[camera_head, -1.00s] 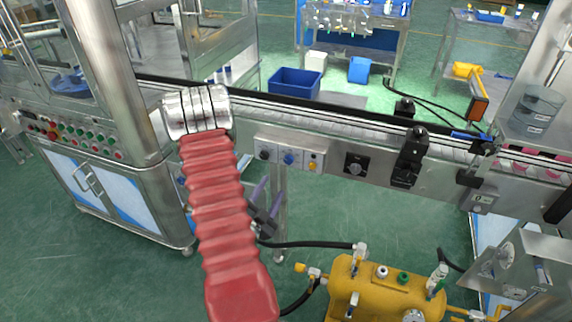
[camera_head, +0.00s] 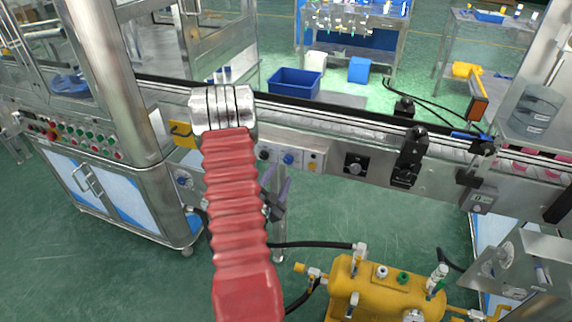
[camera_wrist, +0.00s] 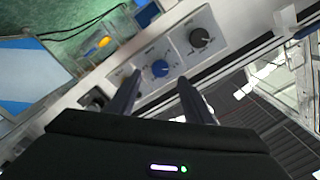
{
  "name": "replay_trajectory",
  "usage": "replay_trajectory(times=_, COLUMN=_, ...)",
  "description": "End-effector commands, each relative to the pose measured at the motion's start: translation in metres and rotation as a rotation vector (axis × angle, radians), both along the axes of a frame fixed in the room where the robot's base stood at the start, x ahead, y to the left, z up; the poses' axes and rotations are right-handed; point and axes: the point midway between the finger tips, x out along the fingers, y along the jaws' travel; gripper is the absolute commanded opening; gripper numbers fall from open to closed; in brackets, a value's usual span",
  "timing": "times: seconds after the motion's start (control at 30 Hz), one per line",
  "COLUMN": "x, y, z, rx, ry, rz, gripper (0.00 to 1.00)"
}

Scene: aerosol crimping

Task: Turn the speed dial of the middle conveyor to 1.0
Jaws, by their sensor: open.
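Three dials sit in a row on the grey conveyor's front panel. The blue dial (camera_head: 288,158) is the middle one, between a black dial (camera_head: 264,154) and a yellow dial (camera_head: 312,164). In the wrist view the blue dial (camera_wrist: 160,68) lies just ahead of my gripper (camera_wrist: 160,78), roughly between the two fingertips. The black dial (camera_wrist: 200,38) is to its upper right; the yellow one seems hidden behind the left finger. My gripper (camera_head: 276,182) is open and empty, below the dials in the head view, with no visible contact. The dial's scale is too small to read.
The conveyor rail (camera_head: 320,116) runs above the dials. A larger black knob (camera_head: 355,165) is right of them. A yellow tank (camera_head: 380,290) with hoses stands on the floor at front right. A metal cabinet (camera_head: 125,190) is at left. Green floor is open between.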

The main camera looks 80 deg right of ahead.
Motion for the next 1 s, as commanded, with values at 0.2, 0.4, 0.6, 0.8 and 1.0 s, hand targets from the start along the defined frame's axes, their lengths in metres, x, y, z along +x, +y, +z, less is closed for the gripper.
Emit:
replay_trajectory(times=0.2, x=-0.004, y=-0.035, z=0.000, rx=-0.002, ry=-0.001, rz=-0.001, gripper=0.46)
replay_trajectory(times=0.4, x=-0.006, y=-0.060, z=0.001, rx=-0.002, ry=-0.001, rz=0.000, gripper=0.46)
replay_trajectory(times=0.6, x=-0.006, y=-0.069, z=0.000, rx=0.000, ry=0.001, rz=0.001, gripper=0.46)
replay_trajectory(times=0.8, x=-0.006, y=-0.069, z=0.000, rx=0.000, ry=0.001, rz=0.001, gripper=0.46)
replay_trajectory(times=1.0, x=-0.006, y=-0.069, z=0.000, rx=0.000, ry=0.001, rz=0.001, gripper=0.35)
